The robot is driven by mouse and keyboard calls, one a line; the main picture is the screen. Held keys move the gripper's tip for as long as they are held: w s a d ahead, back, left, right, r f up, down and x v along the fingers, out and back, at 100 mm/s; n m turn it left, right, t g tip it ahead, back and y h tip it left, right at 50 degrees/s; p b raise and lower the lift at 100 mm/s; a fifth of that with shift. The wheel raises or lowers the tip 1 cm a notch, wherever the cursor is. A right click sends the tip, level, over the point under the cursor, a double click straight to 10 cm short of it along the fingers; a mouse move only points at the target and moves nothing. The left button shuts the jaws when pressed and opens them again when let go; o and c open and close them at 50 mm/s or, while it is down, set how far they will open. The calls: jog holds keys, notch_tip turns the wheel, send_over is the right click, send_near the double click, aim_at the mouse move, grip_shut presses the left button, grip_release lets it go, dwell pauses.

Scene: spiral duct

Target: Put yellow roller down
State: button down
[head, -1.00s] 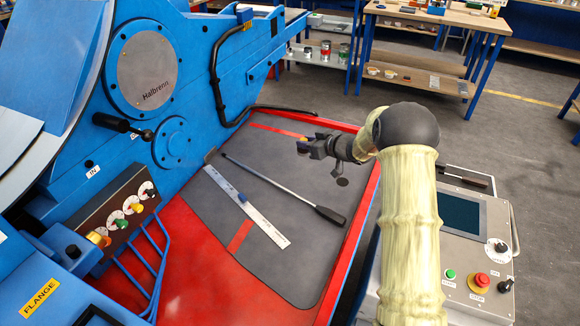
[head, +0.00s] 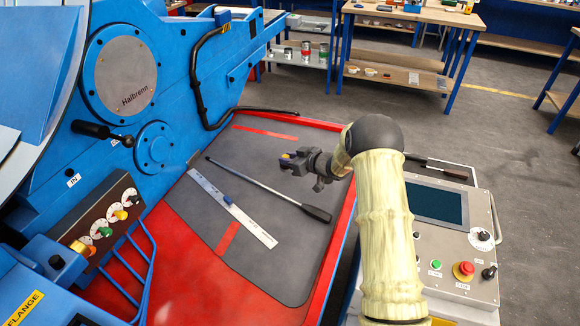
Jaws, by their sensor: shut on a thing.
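My gripper (head: 290,162) reaches in from the right over the grey mat of the red-edged tray. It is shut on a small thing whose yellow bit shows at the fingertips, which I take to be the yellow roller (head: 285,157). The roller is mostly hidden by the jaws and very small in view. The gripper appears to be above the mat (head: 270,245), to the right of the long dark rod. I cannot tell its exact height.
A steel ruler (head: 245,219) with a blue slider and a black-handled rod (head: 262,184) lie on the mat. The blue machine (head: 165,60) stands at left. A control panel (head: 450,235) is at right. Bare mat lies right of the rod's handle.

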jog(key=shift+f, duration=1.6)
jog(key=shift+f, duration=0.15)
jog(key=c, duration=1.2)
grip_release()
jog(key=shift+s, duration=0.1)
jog(key=v, duration=1.2)
jog(key=shift+b, duration=0.35)
